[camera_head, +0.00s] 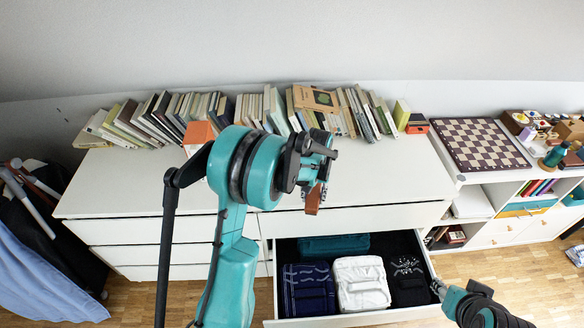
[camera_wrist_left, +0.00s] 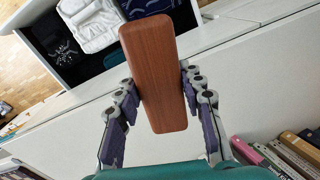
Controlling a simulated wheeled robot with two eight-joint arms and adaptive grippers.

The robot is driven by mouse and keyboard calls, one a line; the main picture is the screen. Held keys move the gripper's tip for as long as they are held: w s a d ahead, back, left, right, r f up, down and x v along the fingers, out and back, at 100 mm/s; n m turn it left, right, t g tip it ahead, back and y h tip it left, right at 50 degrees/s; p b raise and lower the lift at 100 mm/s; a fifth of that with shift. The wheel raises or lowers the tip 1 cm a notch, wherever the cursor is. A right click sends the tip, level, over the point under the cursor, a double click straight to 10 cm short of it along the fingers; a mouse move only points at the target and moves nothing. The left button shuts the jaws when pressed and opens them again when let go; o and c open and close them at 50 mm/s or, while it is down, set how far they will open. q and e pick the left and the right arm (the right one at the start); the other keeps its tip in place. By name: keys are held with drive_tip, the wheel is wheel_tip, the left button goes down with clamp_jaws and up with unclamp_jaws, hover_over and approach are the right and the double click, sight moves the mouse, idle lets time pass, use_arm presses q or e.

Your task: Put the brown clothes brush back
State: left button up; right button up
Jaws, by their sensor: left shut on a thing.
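The brown clothes brush (camera_head: 314,199) is held in my left gripper (camera_head: 318,172), above the front of the white dresser top. In the left wrist view the brush (camera_wrist_left: 155,70) shows its smooth wooden back, with a finger of the left gripper (camera_wrist_left: 159,84) on each long side. Its bristles are not visible. The open drawer (camera_head: 350,321) lies below and to the right of the brush in the head view; its corner also shows in the left wrist view (camera_wrist_left: 62,80). My right gripper (camera_head: 440,289) is at the drawer's right front corner; its fingers are too small to read.
The drawer holds dark blue folded cloth (camera_head: 308,290), white cloth (camera_head: 361,284), black patterned cloth (camera_head: 407,283) and a teal item (camera_head: 334,245) at the back. Books (camera_head: 185,108) line the dresser's back. A chessboard (camera_head: 480,144) lies on the right shelf unit.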

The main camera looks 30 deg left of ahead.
use_arm(q)
drive_tip(key=w+a+r+n+p, duration=0.1)
drive_tip(key=w+a+r+p, duration=0.1)
drive_tip(key=w+a+r+n+p, duration=0.1)
drive_tip(key=w+a+r+p, duration=0.1)
drive_tip(key=w+p, duration=0.1)
drive_tip(key=shift+w+a+r, duration=0.1)
drive_tip(key=shift+w+r, duration=0.05)
drive_tip(key=shift+r, duration=0.1)
drive_tip(key=shift+n, duration=0.3)
drive_tip(key=w+a+f, duration=0.1)
drive_tip(key=a+f, duration=0.1)
drive_tip(key=a, duration=0.2)
drive_tip(key=w+a+f+b, duration=0.1)
drive_tip(key=a+f, duration=0.1)
drive_tip(key=a, duration=0.1)
drive_tip(key=w+a+f, duration=0.1)
drive_tip(key=a+f, duration=0.2)
drive_tip(key=a, duration=0.1)
drive_tip(key=shift+a+b, duration=0.35)
drive_tip(key=shift+b, duration=0.05)
drive_tip(key=shift+f+b, duration=0.5)
drive_tip(key=shift+f, duration=1.55)
use_arm(e)
drive_tip(key=r, duration=0.3)
drive_tip(key=shift+w+r, duration=0.2)
drive_tip(key=shift+r, duration=0.15)
drive_tip(key=shift+d+f, duration=0.1)
